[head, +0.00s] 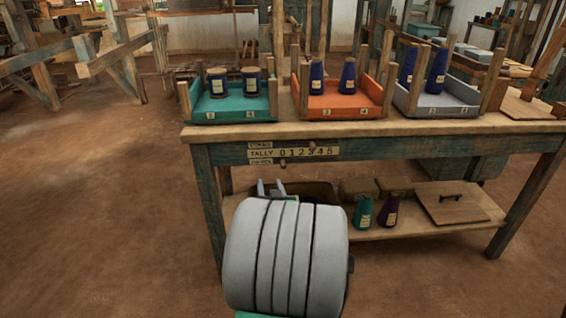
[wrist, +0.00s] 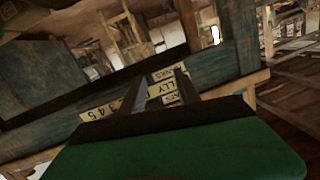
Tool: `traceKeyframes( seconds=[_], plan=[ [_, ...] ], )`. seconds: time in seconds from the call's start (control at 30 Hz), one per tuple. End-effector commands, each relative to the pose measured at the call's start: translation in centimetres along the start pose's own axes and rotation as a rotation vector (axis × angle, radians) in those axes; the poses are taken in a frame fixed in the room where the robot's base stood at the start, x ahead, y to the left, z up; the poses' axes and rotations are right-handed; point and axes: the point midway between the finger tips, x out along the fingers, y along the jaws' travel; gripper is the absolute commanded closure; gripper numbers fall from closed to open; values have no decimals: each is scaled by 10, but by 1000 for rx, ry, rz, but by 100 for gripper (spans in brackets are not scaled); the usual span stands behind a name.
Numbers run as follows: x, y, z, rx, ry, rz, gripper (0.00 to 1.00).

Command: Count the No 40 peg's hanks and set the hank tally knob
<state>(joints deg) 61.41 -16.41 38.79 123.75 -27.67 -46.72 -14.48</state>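The tally strip (head: 292,152), marked TALLY and 0 to 5, is on the bench's front rail. A small dark knob (head: 283,163) sits at its lower edge, below the 0. Another small dark spot shows near the 2 and 3; I cannot tell what it is. My gripper (head: 271,187) is below the strip, its fingers apart and empty. In the wrist view the strip (wrist: 130,103) shows tilted behind and between the fingers of my gripper (wrist: 164,82). I cannot make out a No 40 peg or any hanks in either view.
On the wooden bench (head: 400,129) stand a green tray (head: 232,107), an orange tray (head: 342,104) and a grey tray (head: 437,102) with blue cones or spools. A lower shelf (head: 400,232) holds a green cone, a purple cone and a lidded board. Floor at left is clear.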

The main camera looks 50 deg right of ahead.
Motion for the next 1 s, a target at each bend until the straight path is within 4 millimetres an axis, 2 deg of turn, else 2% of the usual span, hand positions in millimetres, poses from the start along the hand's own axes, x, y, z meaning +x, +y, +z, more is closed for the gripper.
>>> traceKeyframes(
  seconds=[0.03, 0.13, 0.27, 0.5, 0.6, 0.87, 1.0],
  plan=[
    [-3, 24, -9, 13, 50, 50, 61],
    [-4, 43, -19, 21, 108, 92, 61],
    [13, 44, -21, 21, 115, 91, 61],
    [58, 47, -25, 20, 115, 90, 61],
    [68, 48, -27, 21, 113, 91, 61],
    [72, 49, -29, 20, 114, 92, 61],
    [71, 49, -29, 20, 114, 91, 71]
  ],
)
